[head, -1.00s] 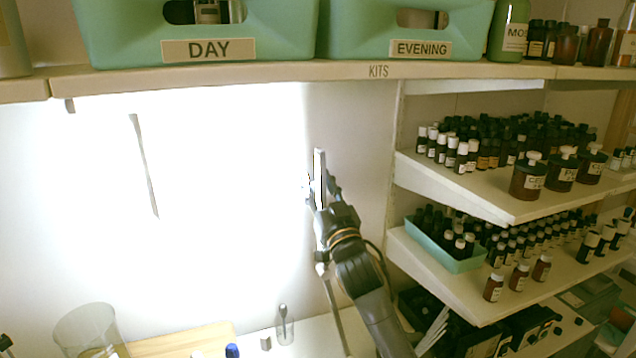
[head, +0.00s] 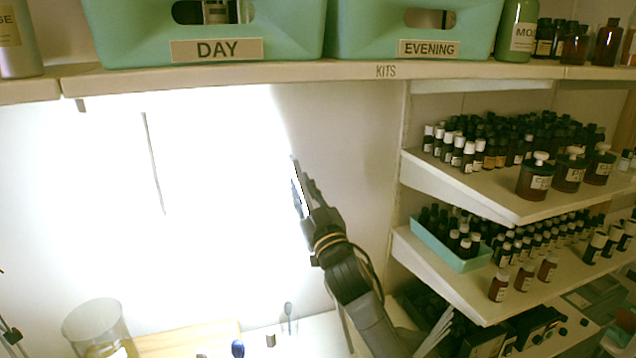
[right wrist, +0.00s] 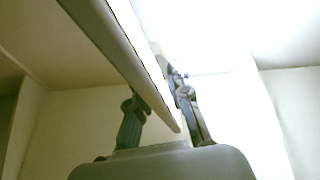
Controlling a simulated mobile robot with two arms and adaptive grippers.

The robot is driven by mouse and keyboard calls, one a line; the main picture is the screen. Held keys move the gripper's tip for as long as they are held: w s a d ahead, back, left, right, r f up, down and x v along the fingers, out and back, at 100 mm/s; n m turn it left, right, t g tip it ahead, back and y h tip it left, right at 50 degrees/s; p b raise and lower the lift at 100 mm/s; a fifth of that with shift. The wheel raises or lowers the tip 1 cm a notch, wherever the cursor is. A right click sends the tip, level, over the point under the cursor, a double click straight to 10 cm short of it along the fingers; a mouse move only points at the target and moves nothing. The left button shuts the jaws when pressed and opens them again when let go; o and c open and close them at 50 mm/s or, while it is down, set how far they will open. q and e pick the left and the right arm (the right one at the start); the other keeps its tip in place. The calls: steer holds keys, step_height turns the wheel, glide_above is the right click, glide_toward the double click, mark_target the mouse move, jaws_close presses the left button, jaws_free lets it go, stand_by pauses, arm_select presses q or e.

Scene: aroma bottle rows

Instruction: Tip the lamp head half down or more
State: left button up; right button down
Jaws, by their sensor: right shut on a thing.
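The lamp head (head: 299,184) shows edge-on in the head view as a thin, tilted pale plate against the glare, its upper end leaning left. In the right wrist view the lamp head (right wrist: 105,50) is a long slanting bar with a bright lit face on its right side. My right gripper (head: 308,197) is shut on the lamp head near its end; in the right wrist view its fingers (right wrist: 164,108) sit on both sides of the bar. The glare hides much of the contact. My left gripper is not clearly in view.
A shelf (head: 350,73) with green bins (head: 290,30) crosses above. Shelves of bottles (head: 450,195) stand close on the right. Below are a glass beaker (head: 95,322), a wooden board (head: 190,338) and small items.

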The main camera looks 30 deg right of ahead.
steer(key=w+a+f+n+g+y, duration=0.1)
steer(key=w+a+f+n+y, duration=0.1)
steer(key=a+f+n, duration=0.3)
steer(key=shift+a+f+n+y, duration=0.15)
steer(key=shift+a+n+y, duration=0.85)
steer(key=shift+a, duration=0.9)
steer(key=shift+w, duration=0.1)
steer(key=c, duration=1.4)
jaws_free()
steer(key=shift+d, duration=0.2)
steer(key=v, duration=1.2)
